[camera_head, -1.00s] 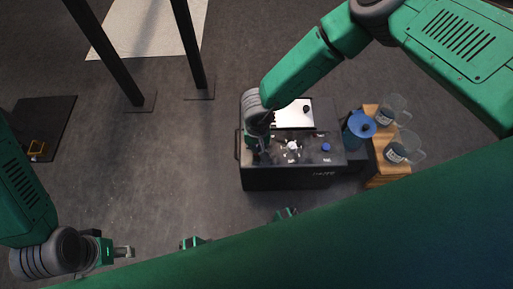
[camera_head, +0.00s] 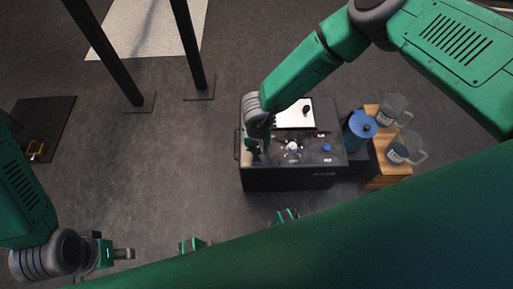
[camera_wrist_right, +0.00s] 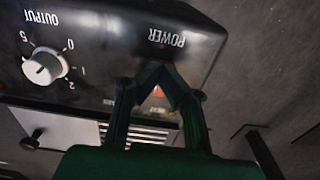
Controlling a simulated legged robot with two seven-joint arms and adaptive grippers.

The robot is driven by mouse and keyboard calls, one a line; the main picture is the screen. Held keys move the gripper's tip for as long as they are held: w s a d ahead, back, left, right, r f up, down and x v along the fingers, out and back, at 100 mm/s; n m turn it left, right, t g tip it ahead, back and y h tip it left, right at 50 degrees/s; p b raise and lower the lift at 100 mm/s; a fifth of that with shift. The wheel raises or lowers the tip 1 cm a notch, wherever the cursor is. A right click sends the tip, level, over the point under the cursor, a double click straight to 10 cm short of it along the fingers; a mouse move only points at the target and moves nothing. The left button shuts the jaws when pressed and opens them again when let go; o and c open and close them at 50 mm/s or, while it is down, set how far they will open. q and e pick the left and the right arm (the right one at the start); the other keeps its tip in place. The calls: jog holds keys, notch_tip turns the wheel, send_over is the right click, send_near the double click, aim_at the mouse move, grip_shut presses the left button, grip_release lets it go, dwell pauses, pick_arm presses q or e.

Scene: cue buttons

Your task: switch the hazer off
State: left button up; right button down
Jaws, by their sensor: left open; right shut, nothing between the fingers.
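The hazer (camera_head: 290,180) is a black box in the middle of the head view. In the right wrist view its panel (camera_wrist_right: 110,45) carries a white OUTPUT knob (camera_wrist_right: 45,66) and the word POWER (camera_wrist_right: 166,37), upside down. My right gripper (camera_head: 256,158) is over the left part of the hazer's top. In the wrist view its shut, empty fingertips (camera_wrist_right: 155,70) are just beside POWER and hide whatever is under them. A small reddish light (camera_wrist_right: 158,91) shows between the fingers; I cannot tell which part it is. My left gripper (camera_head: 124,254) is open and empty, far left of the hazer.
A blue canister (camera_head: 360,128) and clear jugs (camera_head: 404,149) on a wooden block (camera_head: 374,175) stand right of the hazer. A blue button (camera_head: 326,147) is on its top. Black posts (camera_head: 190,50) stand behind left. The floor between is clear.

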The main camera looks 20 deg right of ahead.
jog(key=shift+r+p, duration=2.6)
jog(key=shift+r, duration=0.85)
jog(key=shift+s, duration=0.1)
